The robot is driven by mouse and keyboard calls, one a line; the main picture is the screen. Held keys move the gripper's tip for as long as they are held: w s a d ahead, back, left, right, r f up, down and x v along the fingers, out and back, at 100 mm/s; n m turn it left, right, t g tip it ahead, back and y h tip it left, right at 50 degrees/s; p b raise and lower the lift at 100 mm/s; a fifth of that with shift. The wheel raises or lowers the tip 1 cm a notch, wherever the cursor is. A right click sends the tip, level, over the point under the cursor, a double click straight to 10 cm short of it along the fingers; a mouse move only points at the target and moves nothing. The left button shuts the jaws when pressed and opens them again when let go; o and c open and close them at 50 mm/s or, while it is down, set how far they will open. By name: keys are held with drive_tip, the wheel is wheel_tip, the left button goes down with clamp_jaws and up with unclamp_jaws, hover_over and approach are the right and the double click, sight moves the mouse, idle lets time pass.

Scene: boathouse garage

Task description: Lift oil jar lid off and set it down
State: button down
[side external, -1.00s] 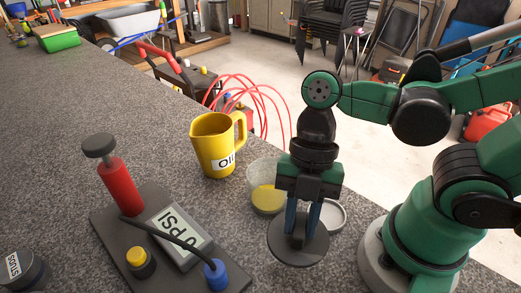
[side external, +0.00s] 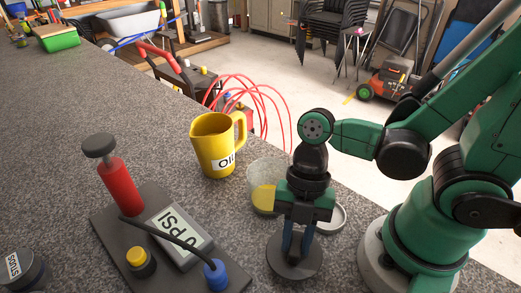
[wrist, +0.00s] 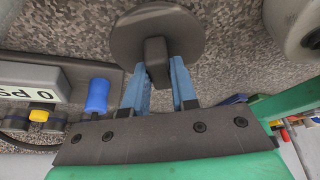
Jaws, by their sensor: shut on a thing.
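My gripper (side external: 297,240) points down with its blue fingers shut on the knob of a dark round lid (side external: 294,267). In the wrist view the lid (wrist: 192,32) lies beyond the fingertips, with its block-shaped knob (wrist: 157,60) between them. The lid is low over the front of the counter, off the jar; I cannot tell whether it touches the surface. The clear jar (side external: 267,170) with yellow oil stands open behind my gripper and is partly hidden by it.
A pale shallow round dish (side external: 331,218) sits right of the gripper. A yellow OIL jug (side external: 212,145) stands behind left. A dark pump board (side external: 112,222) with a red cylinder and gauge lies left. A STUDS tin (side external: 22,272) is far left.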

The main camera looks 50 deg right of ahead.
idle(0.3)
drive_tip(key=shift+f, duration=0.75)
drive_tip(key=c, duration=0.6)
unclamp_jaws()
drive_tip(key=c, duration=0.4)
